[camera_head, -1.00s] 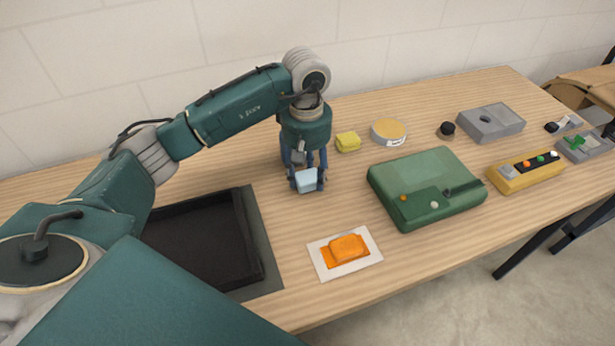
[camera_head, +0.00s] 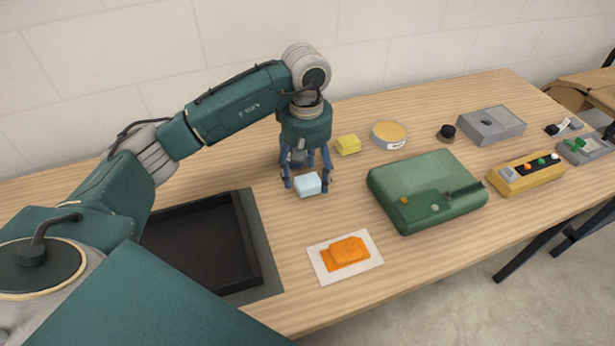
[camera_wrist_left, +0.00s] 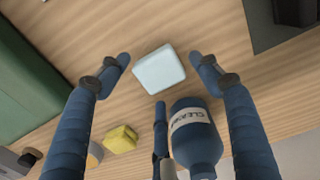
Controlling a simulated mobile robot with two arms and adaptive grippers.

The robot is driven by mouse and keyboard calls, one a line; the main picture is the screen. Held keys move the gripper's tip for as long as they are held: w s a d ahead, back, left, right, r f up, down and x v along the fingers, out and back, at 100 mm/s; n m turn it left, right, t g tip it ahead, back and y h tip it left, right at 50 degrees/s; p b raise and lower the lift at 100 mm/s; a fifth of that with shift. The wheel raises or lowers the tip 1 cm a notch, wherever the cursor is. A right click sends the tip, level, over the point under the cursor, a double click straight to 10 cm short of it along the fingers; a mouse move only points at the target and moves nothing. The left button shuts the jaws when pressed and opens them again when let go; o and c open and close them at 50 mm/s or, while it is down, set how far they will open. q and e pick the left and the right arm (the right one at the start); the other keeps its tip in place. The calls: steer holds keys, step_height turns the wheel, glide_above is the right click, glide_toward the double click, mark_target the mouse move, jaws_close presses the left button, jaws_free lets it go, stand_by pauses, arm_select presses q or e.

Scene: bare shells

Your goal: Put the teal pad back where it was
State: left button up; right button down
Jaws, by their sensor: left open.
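The teal pad, a pale blue-teal block (camera_head: 308,184), sits on the wooden table between the fingers of my left gripper (camera_head: 309,182). The left wrist view shows the pad (camera_wrist_left: 159,70) with clear gaps to the spread fingertips of my left gripper (camera_wrist_left: 160,65). The gripper is open, pointing down over the pad. An orange pad (camera_head: 348,249) lies on a white card (camera_head: 368,268) with an orange print that shows beside it. A yellow pad (camera_head: 347,144) lies behind and to the right of my left gripper. My right gripper is out of view.
A labelled blue bottle (camera_wrist_left: 195,140) is close to the fingers. A black tray (camera_head: 262,250) is front left; a green device (camera_head: 425,178) is right. Behind are a round tin (camera_head: 388,130), black knob (camera_head: 446,131) and grey box (camera_head: 492,122). A yellow panel (camera_head: 525,178) is far right.

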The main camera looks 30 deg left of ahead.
mark_target(307, 181)
arm_select(q)
step_height(307, 181, up, 11)
steer(key=b, duration=0.1)
steer(key=shift+f, duration=0.2)
steer(key=shift+s, duration=0.1)
